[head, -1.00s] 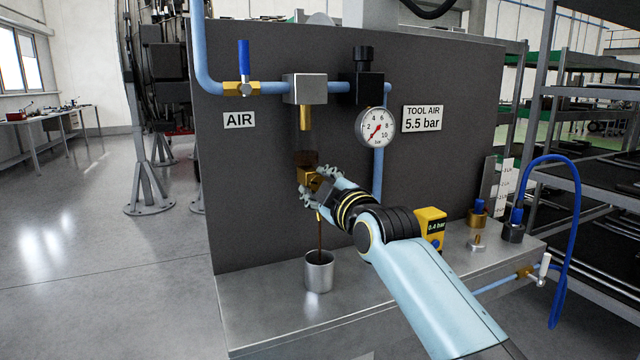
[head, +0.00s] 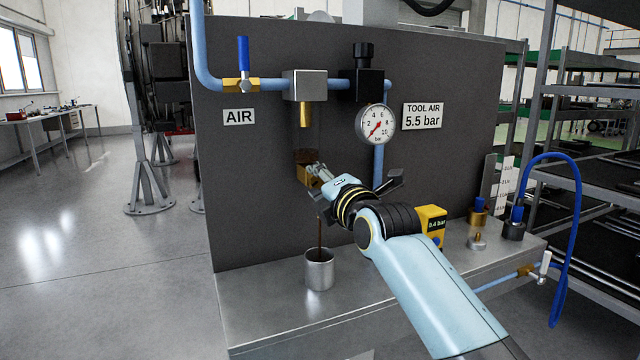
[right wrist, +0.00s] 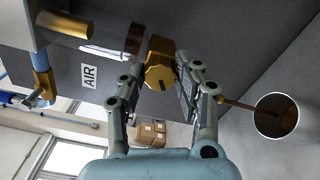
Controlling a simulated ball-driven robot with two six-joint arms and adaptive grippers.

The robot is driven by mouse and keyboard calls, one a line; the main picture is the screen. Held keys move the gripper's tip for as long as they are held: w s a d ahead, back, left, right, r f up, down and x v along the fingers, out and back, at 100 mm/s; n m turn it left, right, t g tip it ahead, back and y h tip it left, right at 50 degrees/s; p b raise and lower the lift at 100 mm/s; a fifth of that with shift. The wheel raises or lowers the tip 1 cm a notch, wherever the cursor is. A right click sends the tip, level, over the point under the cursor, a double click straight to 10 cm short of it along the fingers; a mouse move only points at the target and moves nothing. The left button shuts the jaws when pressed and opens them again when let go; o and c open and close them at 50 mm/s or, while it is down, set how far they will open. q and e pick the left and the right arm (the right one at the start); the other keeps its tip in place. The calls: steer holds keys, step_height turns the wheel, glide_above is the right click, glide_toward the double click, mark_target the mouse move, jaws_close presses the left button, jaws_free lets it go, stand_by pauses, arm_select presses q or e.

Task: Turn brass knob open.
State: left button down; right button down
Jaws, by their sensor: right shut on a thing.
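The brass knob (head: 304,174) sits at the bottom of the clear filter bowl (head: 306,135), which holds a little dark brown fluid. My right gripper (head: 317,175) reaches it from the right in the head view and partly hides it. In the right wrist view, the fingers of my right gripper (right wrist: 160,78) lie on both sides of the brass knob (right wrist: 160,72), shut on it. A thin brown stream (head: 319,235) runs down from below the knob into a metal cup (head: 319,270). My left gripper is not in view.
A blue-handled valve (head: 243,70) and a pressure gauge (head: 376,124) sit on the dark panel (head: 260,200). A yellow 0.4 bar block (head: 432,224) and small fittings stand on the metal bench (head: 255,300). A blue hose (head: 575,220) loops at the right.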

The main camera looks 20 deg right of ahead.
steer(key=n, duration=0.6)
steer(key=shift+f+b, duration=0.15)
steer(key=shift+b, duration=0.15)
steer(key=shift+n, duration=0.3)
steer(key=c, duration=0.9)
jaws_free()
steer(key=shift+c, duration=0.2)
steer(key=s, duration=1.2)
steer(key=shift+d, duration=0.15)
